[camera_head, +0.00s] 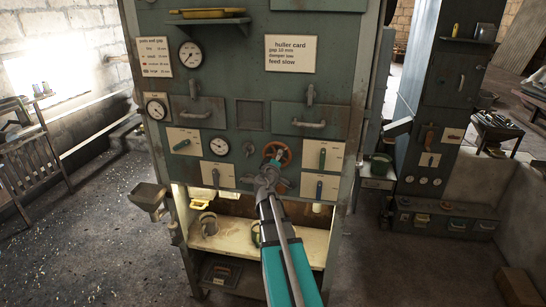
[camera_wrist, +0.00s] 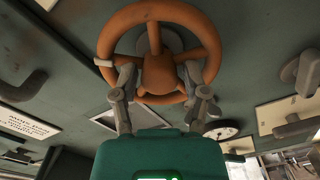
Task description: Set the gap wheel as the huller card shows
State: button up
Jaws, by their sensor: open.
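The gap wheel is probably the orange-brown handwheel (camera_head: 277,153) on the front of the green cabinet; no label on it is readable. In the wrist view the wheel (camera_wrist: 158,74) shows its spokes, hub and a pale knob or peg at the left rim. My gripper (camera_head: 268,180) is just below and in front of the wheel. In the wrist view the open gripper (camera_wrist: 160,85) has a finger on each side of the hub; contact cannot be told. The huller card (camera_head: 290,54) at upper right reads gap 10 mm, damper low, feed slow.
Dial gauges (camera_head: 191,55) and a small printed chart (camera_head: 154,57) sit on the cabinet's left. Green levers on pale plates (camera_head: 184,141) flank the wheel, with drawer handles (camera_head: 308,124) above. A shelf (camera_head: 215,241) lies below. Another cabinet (camera_head: 440,110) stands at right.

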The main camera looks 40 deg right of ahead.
jog(key=shift+w+d, duration=0.3)
jog(key=shift+d, duration=0.1)
jog(key=shift+c, duration=0.3)
jog(key=c, duration=0.6)
jog(key=shift+w+a, duration=0.15)
jog(key=shift+a, duration=0.3)
grip_shut()
jog(key=shift+d, duration=0.35)
